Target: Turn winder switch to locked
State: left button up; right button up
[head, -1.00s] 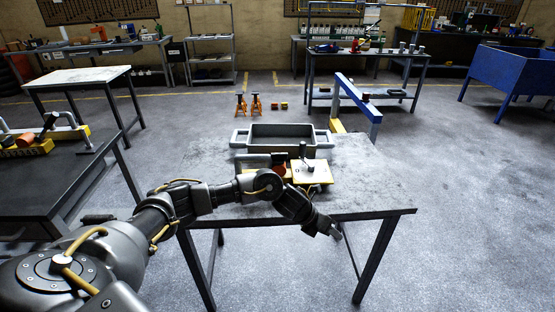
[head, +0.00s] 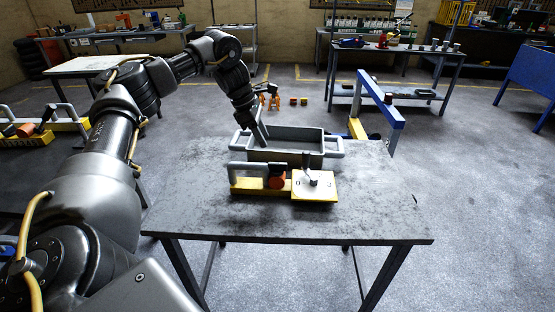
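On the grey table, a yellow-edged box with a pale top plate (head: 325,191) carries a small grey upright switch handle (head: 312,179). Small dark marks show on the plate on both sides of the handle; I cannot read them, nor tell the switch's setting. My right gripper is out of view.
The grey open tray (head: 290,155) with side handles stands behind the switch box. The table's (head: 350,222) front and right parts are clear. A blue beam stand (head: 380,98) rises behind the table's right side.

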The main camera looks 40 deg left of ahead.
aim_at(277, 163)
pick_arm(q)
jog(key=x, duration=0.9)
jog(key=shift+f, duration=0.2)
jog(key=shift+w+d+f, duration=0.15)
jog(key=shift+d+f, duration=0.05)
jog(key=shift+f, duration=0.25)
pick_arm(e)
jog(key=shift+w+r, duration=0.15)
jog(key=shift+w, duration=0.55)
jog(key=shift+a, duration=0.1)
pick_arm(q)
grip_shut()
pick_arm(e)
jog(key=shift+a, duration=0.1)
